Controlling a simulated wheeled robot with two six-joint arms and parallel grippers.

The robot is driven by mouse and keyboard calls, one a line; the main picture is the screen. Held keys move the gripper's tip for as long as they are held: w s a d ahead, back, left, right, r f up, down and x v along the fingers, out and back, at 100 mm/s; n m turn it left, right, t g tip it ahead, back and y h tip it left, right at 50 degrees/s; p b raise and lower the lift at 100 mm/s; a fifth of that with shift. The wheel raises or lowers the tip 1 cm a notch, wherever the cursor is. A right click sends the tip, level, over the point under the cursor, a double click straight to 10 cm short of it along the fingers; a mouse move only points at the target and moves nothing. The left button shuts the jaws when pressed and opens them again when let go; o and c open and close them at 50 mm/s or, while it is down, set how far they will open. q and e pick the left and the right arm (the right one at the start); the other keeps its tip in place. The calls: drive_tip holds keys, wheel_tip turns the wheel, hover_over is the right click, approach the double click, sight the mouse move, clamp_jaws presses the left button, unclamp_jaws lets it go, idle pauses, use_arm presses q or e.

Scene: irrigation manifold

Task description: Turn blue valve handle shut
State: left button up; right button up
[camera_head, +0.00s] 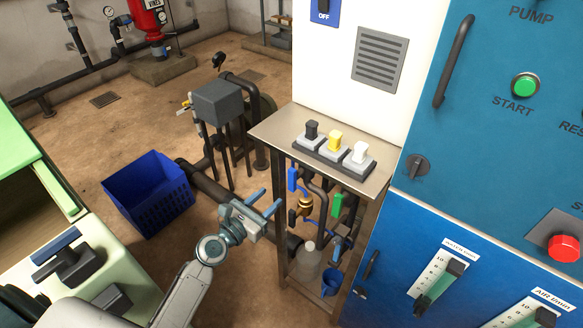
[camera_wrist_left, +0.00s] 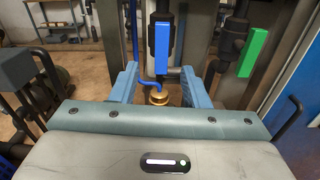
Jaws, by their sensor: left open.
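The blue valve handle (camera_head: 292,179) is a flat bar hanging upright on dark pipework under the steel table. It also shows upright in the left wrist view (camera_wrist_left: 162,48), just above and ahead of the jaws' middle. My left gripper (camera_head: 272,197) is open, with its two blue fingers pointing at the manifold from the left. In the left wrist view the open fingers (camera_wrist_left: 159,70) stand either side of the handle's lower end, with nothing gripped. I cannot tell the exact gap in depth. My right gripper is not in view.
A green handle (camera_head: 337,206) is on the pipe to the right, and a brass fitting (camera_head: 305,206) sits between. The steel table (camera_head: 272,128) overhangs the pipes, with a leg (camera_head: 281,235) nearby. A blue crate (camera_head: 148,190) is left.

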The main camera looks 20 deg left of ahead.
sight(290, 176)
use_arm(q)
drive_tip(key=shift+n, duration=0.3)
drive_tip(key=x, duration=0.3)
drive_tip(key=r+p+x, duration=0.1)
drive_tip(key=x, duration=0.7)
drive_tip(key=shift+d+r, duration=0.1)
drive_tip(key=shift+r, duration=0.2)
drive_tip(key=shift+s, duration=0.1)
clamp_jaws()
